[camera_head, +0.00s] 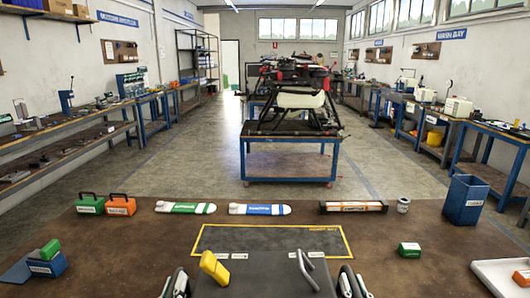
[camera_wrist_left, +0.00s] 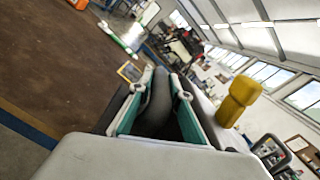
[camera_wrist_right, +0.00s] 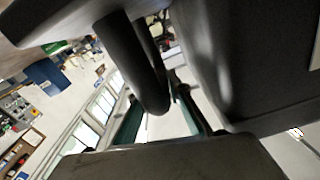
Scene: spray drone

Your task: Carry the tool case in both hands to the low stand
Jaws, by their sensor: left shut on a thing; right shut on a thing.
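The dark tool case (camera_head: 265,284) is at the bottom middle of the head view, cut off by the lower edge. A yellow tool (camera_head: 214,268) and a bent grey bar (camera_head: 305,268) stick up from it. My left gripper (camera_head: 175,284) is at its left side. In the left wrist view a dark curved handle (camera_wrist_left: 155,105) lies between the left fingers. My right gripper (camera_head: 352,284) is at its right side. In the right wrist view a dark handle loop (camera_wrist_right: 140,65) runs between the right fingers. I cannot pick out a low stand.
A brown table (camera_head: 120,235) lies ahead, with a yellow-edged mat (camera_head: 270,239) just beyond the case.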

